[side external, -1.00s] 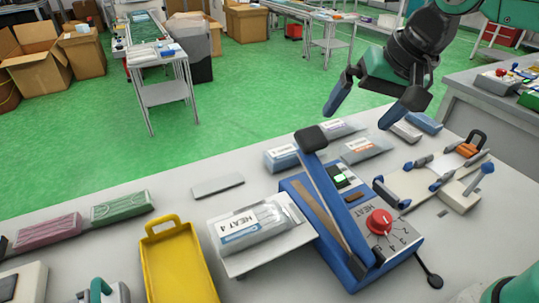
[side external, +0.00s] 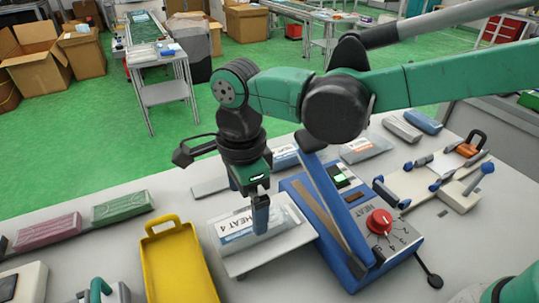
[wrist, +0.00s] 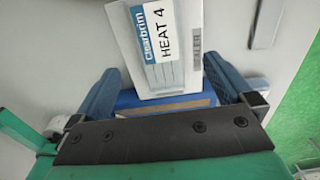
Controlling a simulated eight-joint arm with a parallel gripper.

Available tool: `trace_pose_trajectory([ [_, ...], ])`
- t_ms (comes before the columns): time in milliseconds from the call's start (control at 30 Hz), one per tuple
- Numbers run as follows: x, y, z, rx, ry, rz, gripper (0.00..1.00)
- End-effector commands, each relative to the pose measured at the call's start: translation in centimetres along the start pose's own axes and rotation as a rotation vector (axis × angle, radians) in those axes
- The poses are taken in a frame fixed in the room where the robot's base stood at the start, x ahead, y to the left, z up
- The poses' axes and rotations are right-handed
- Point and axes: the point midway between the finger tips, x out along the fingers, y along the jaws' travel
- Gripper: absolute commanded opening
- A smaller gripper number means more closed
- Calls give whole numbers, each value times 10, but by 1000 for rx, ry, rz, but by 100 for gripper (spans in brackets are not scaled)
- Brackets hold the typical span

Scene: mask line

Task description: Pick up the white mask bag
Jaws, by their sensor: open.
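The white mask bag (side external: 286,222) has a label reading "HEAT 4" and lies on the pale support plate (side external: 268,262) at the left of the blue heat sealer (side external: 345,225). My gripper (side external: 260,225) is over the bag, pointing down, with one blue finger in front of it. The other finger is hidden in the side view. In the wrist view the bag (wrist: 172,60) lies between the two spread fingers, its label reading "Clearbrim HEAT 4". The gripper is open. I cannot tell whether the fingers touch the bag.
The sealer's raised lever arm (side external: 335,205) stands close to the right of my gripper. A yellow tray (side external: 175,262) is to the left. Green (side external: 123,206) and pink (side external: 48,231) packs lie further left. Other bags (side external: 365,148) lie behind the sealer.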

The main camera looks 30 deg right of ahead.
Motion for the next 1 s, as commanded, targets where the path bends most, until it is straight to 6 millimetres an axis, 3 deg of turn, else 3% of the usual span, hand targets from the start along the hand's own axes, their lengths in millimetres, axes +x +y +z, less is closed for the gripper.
trace_pose_trajectory([
  [400,49,0,0,0,-1,-1,100],
  [733,53,0,0,0,-1,-1,100],
  [1000,53,0,0,0,-1,-1,23],
])
